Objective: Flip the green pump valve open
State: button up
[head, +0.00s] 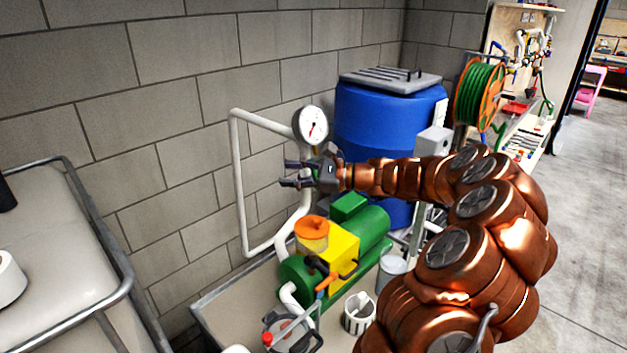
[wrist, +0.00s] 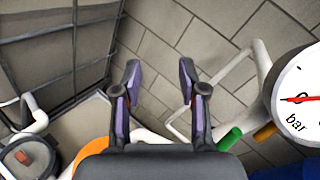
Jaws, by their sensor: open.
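My gripper (head: 288,174) is open and empty, held in front of the white pipe (head: 238,180) and just below the round pressure gauge (head: 311,125). The green pump (head: 372,228) with a yellow box (head: 343,252) stands below.
A blue barrel (head: 385,125) stands behind my arm. A grey tank with a metal rail (head: 100,240) is at the left. The block wall is close behind the pipe.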

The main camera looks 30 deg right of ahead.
aim_at(315, 174)
jog(key=d+f+m+t+h+b, duration=0.1)
jog(key=d+f+m+t+h, duration=0.15)
jog(key=d, duration=0.45)
jog(key=d+f+m+t+h+b, duration=0.1)
jog(key=d+f+m+t, duration=0.15)
jog(key=d, duration=0.45)
jog(key=shift+m+g, duration=0.4)
jog(key=shift+g, duration=0.1)
jog(key=shift+p+x, duration=0.85)
jog(key=shift+x, duration=3.15)
jog(key=shift+d+f, duration=0.1)
jog(key=shift+f, duration=0.1)
jog(key=shift+c, duration=0.3)
grip_shut()
